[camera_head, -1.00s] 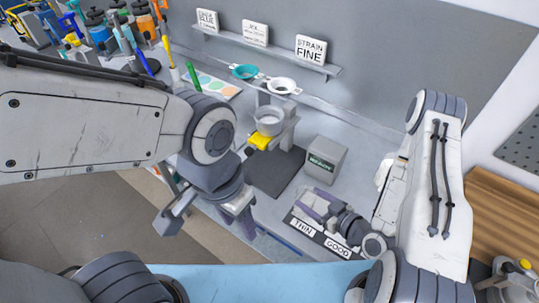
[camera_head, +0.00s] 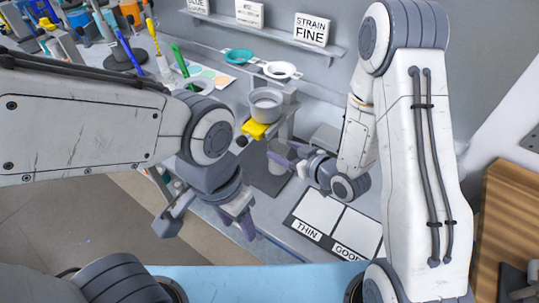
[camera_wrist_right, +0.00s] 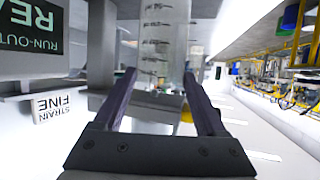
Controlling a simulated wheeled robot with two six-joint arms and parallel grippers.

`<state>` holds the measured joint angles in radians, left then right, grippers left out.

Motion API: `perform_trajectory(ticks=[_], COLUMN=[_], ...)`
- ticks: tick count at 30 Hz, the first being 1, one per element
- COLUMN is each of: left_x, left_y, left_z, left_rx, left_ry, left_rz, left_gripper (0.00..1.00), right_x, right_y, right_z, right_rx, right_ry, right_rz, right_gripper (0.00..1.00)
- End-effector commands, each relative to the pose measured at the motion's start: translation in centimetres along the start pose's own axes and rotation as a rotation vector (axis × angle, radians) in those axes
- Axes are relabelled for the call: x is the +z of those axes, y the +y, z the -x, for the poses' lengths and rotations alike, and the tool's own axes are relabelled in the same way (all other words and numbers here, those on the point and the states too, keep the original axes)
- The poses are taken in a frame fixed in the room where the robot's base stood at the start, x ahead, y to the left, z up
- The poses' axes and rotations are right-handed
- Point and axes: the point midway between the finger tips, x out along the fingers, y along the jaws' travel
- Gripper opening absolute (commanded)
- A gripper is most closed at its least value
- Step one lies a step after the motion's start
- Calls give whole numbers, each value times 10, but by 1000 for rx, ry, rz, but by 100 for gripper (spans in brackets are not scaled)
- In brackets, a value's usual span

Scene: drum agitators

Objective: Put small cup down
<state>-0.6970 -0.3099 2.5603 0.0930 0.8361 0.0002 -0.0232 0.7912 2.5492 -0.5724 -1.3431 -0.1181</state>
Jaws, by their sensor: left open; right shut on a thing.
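The small cup is a clear cup with graduation marks (camera_wrist_right: 165,35) in the right wrist view. My right gripper (camera_wrist_right: 162,95) is shut on it, with one dark finger on each side. In the head view my right gripper (camera_head: 286,156) is low beside the stand (camera_head: 285,122), and a pale cup shape (camera_head: 279,157) shows at its fingers. Whether the cup touches a surface cannot be told. The stand holds a grey vessel (camera_head: 266,103) with a yellow part (camera_head: 254,129) below. My left gripper (camera_head: 207,218) is open and empty, left of the stand.
A mat with two white pads marked THIN (camera_head: 319,212) and GOOD (camera_head: 354,234) lies clear at the front. A dark mat (camera_head: 262,176) lies under the stand. A grey box (camera_head: 326,137) is partly hidden behind my right arm. A shelf with signs (camera_head: 311,29) is behind.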

Motion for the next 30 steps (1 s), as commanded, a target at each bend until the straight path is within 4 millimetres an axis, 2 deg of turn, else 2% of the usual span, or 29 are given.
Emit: perform_trajectory(ticks=[1,4,6,12,16,26,30], left_x=[1,1,1,0,0,-1,-1], left_y=[-1,-2,-1,0,0,1,1], left_z=[-14,-27,-9,2,5,18,18], left_rx=[0,0,0,0,0,0,0], left_ry=[0,0,0,1,1,0,0], left_rz=[1,2,2,2,3,3,3], left_gripper=[50,50,50,50,50,50,50], right_x=[4,2,-12,-24,-26,2,7], right_y=[0,-1,-1,0,0,0,0], right_z=[-4,-7,-17,-47,-57,-70,-72], right_rx=[1,3,1,3,3,4,5], right_ry=[5,6,1,0,1,-3,0], right_rz=[3,0,-1,-3,-3,-6,-4], right_gripper=[0,0,0,0,0,0,0])
